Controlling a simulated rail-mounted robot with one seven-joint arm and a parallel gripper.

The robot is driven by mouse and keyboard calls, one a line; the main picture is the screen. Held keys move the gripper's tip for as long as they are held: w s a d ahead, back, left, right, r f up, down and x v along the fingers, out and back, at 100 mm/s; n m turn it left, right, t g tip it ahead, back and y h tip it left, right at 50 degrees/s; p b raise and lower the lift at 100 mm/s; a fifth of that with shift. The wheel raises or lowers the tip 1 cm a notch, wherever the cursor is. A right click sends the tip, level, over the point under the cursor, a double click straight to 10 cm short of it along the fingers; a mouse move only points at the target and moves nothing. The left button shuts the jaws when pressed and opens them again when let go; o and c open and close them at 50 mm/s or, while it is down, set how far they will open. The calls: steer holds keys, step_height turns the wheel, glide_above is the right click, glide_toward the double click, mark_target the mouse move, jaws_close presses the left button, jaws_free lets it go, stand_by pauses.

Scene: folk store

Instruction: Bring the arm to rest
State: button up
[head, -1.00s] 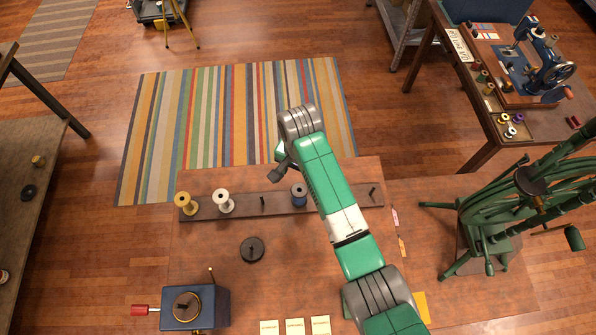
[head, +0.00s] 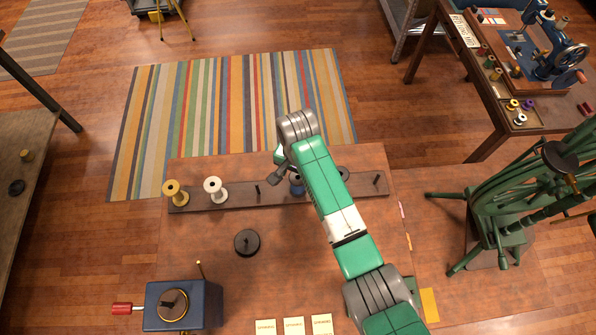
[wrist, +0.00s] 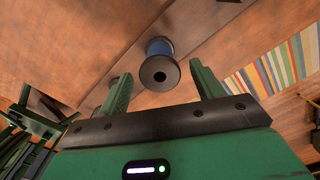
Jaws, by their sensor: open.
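My green and grey arm reaches over the work table (head: 215,265) in the head view. My gripper (wrist: 158,85) shows in the wrist view with its two green fingers apart and nothing between them. A blue spool (wrist: 160,65) with dark ends stands on the rack beyond the fingertips, apart from them. In the head view the blue spool (head: 297,187) is partly hidden by my arm, and the fingers are largely hidden too.
The rack (head: 235,194) also bears a yellow spool (head: 175,192), a white spool (head: 215,190) and bare pegs. A black disc (head: 247,242), a blue box with a red handle (head: 183,305) and paper cards (head: 294,326) are on the table.

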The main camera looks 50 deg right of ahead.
steer(key=shift+c, duration=0.5)
steer(key=c, duration=0.5)
step_height(320, 180, up, 11)
steer(key=p, duration=1)
steer(key=w+a+r+n, duration=0.1)
steer(key=w+a+n, duration=0.3)
steer(key=a, duration=0.6)
steer(key=w+a+r+n, duration=0.1)
steer(key=a+n, duration=0.4)
steer(key=a, duration=0.4)
steer(key=w+a+r+n, duration=0.25)
steer(key=a+n, duration=0.25)
steer(key=a, duration=0.5)
steer(key=s+r+p, duration=0.2)
steer(key=r+p, duration=0.1)
steer(key=p, duration=0.1)
steer(key=s+r+p, duration=0.3)
steer(key=r+p, duration=0.1)
steer(key=p, duration=0.1)
steer(key=s+r+p, duration=0.3)
steer(key=p, duration=0.2)
steer(key=shift+s+a+r, duration=0.1)
steer(key=shift+s+r, duration=0.1)
steer(key=shift+r, duration=0.05)
